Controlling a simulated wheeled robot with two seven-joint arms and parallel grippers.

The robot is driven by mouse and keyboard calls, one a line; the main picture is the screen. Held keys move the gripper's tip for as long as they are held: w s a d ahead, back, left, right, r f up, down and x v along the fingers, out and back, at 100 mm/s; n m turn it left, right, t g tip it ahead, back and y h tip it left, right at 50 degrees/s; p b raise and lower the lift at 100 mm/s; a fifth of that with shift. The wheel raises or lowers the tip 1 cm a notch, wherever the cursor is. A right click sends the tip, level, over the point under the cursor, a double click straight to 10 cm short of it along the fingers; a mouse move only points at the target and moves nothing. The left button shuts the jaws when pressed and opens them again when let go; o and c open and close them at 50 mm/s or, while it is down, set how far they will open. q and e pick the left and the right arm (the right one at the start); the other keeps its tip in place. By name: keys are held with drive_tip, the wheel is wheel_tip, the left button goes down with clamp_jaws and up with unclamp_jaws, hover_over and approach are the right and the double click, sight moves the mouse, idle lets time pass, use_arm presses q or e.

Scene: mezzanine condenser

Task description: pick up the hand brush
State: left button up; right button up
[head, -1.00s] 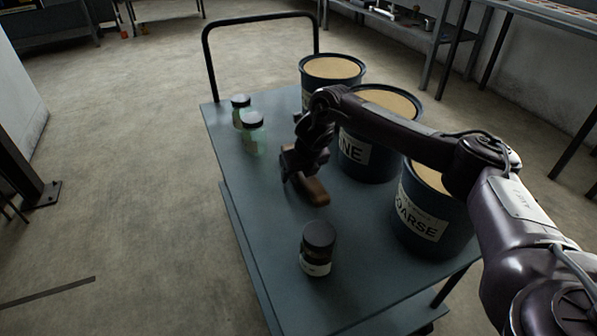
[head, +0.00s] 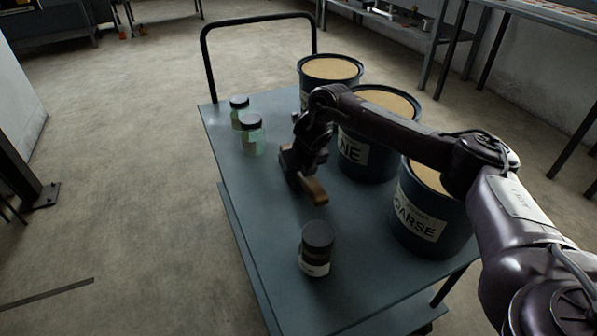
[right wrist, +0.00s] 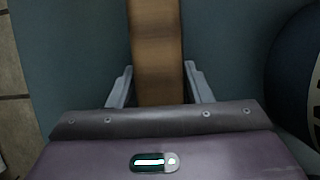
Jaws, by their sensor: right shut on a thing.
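The hand brush (head: 312,190) has a brown wooden handle and is on or just above the grey cart top (head: 240,180); I cannot tell which. My right gripper (head: 298,172) is at the brush from above and is shut on it. In the right wrist view the wooden body of the brush (right wrist: 157,50) runs up the picture between the two fingers (right wrist: 157,85). The far part of the brush is hidden by the gripper in the head view. My left gripper is not in view.
Three dark drums of tan powder, one labelled COARSE (head: 425,225), stand along the cart's right side. Two greenish jars (head: 251,140) stand at the left, and a dark-lidded jar (head: 317,250) stands in front. The cart has a black handle (head: 208,65) at the back.

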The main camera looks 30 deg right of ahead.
use_arm(q)
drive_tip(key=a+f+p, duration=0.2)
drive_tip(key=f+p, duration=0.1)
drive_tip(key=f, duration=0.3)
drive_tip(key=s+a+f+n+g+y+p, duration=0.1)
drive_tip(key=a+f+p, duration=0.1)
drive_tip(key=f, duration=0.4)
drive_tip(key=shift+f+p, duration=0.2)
drive_tip(key=shift+p, duration=0.5)
use_arm(e)
wheel_tip(320, 180, up, 20)
drive_tip(key=shift+f, duration=0.15)
drive_tip(key=o, duration=0.6)
drive_tip(key=c, duration=0.4)
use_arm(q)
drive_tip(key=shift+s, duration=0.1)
use_arm(e)
drive_tip(key=shift+o, duration=0.2)
drive_tip(key=shift+a, duration=0.1)
